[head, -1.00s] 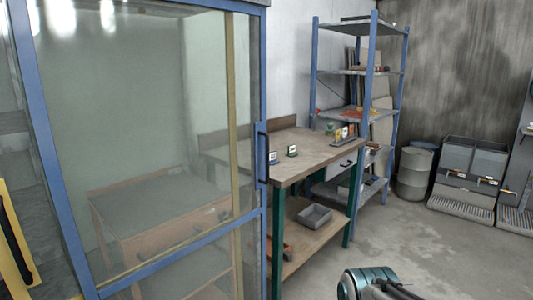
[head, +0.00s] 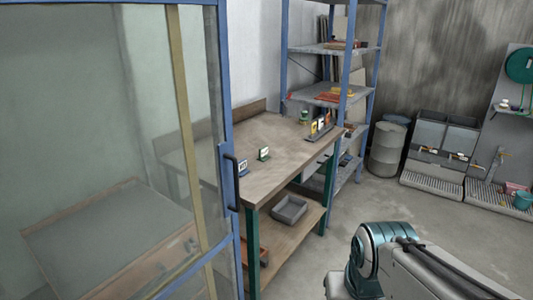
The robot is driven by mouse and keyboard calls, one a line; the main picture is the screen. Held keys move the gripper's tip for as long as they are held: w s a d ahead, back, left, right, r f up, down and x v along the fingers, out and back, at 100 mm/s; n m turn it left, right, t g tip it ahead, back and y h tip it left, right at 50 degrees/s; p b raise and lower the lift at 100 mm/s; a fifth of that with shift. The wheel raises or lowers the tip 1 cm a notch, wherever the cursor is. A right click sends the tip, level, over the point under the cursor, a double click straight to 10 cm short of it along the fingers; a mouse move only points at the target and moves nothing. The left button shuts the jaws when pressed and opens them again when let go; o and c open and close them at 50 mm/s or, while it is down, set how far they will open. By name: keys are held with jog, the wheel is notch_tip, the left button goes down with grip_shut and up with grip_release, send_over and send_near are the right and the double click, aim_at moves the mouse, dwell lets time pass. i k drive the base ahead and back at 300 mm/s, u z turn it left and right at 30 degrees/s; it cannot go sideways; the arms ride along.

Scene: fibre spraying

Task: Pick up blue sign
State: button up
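A small blue-framed sign (head: 242,167) stands on the left part of the wooden workbench (head: 290,160), close to the glass door's handle. A green-framed sign (head: 264,154) stands behind it to the right. My gripper is not in view. Only part of my arm shows, at the lower right, over the floor and well apart from the signs.
A blue-framed glass door (head: 226,110) fills the left side, its black handle (head: 231,180) beside the bench. A grey bin (head: 290,210) sits on the bench's lower shelf. A small rack with coloured items (head: 319,129) stands at the bench's far right. Open floor (head: 395,220) lies right of the bench.

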aim_at(242, 171)
jog(key=z, duration=0.05)
jog(key=i, duration=1.9)
jog(key=u, duration=0.3)
